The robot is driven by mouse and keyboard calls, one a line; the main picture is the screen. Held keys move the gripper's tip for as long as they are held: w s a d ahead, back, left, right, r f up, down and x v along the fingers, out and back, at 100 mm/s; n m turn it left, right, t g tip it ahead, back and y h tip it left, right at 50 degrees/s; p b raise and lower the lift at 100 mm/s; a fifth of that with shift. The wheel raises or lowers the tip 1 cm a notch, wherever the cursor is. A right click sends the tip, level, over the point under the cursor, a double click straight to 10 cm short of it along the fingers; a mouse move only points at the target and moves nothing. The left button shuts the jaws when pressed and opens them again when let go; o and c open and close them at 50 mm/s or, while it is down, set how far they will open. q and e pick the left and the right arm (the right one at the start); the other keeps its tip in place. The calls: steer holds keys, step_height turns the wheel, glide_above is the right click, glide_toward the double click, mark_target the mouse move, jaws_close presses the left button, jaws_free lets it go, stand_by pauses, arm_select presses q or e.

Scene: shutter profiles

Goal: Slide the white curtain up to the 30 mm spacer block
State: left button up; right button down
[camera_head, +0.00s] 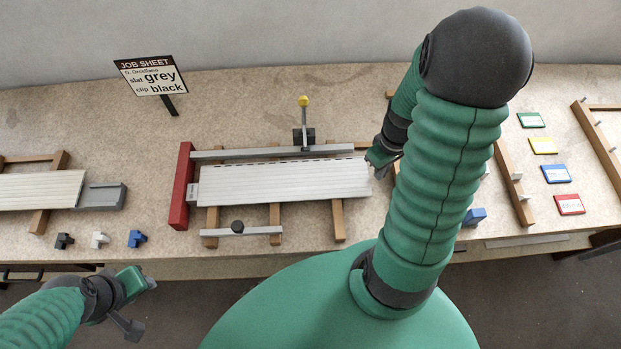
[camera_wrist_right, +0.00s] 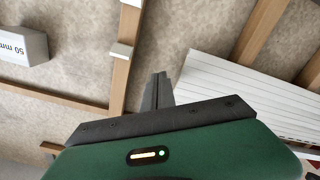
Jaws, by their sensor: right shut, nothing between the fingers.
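The white curtain (camera_head: 285,182), a slatted panel, lies flat on wooden bars at mid-bench. A small pale block (camera_head: 192,194) sits between its left end and the red stop (camera_head: 181,190). No label is readable on it, so I cannot confirm it is the 30 mm spacer; contact with the curtain cannot be told. My right gripper (camera_head: 375,171) is at the curtain's right end. In the right wrist view, its closed, empty fingers (camera_wrist_right: 157,88) are beside the curtain edge (camera_wrist_right: 235,85); touching cannot be told. My left gripper (camera_head: 146,305) is open and empty before the bench.
A grey rail (camera_head: 255,154) with a yellow-knobbed lever clamp (camera_head: 304,128) runs behind the curtain. A shorter bar (camera_head: 240,231) lies in front. A white "50 mm" block (camera_wrist_right: 22,44) shows in the wrist view. Black, white and blue clips (camera_head: 100,239) sit front left.

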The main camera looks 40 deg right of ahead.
steer(key=shift+d, duration=0.1)
steer(key=shift+r, duration=0.1)
step_height(320, 180, up, 6)
steer(key=p, duration=0.6)
steer(key=shift+r, duration=0.15)
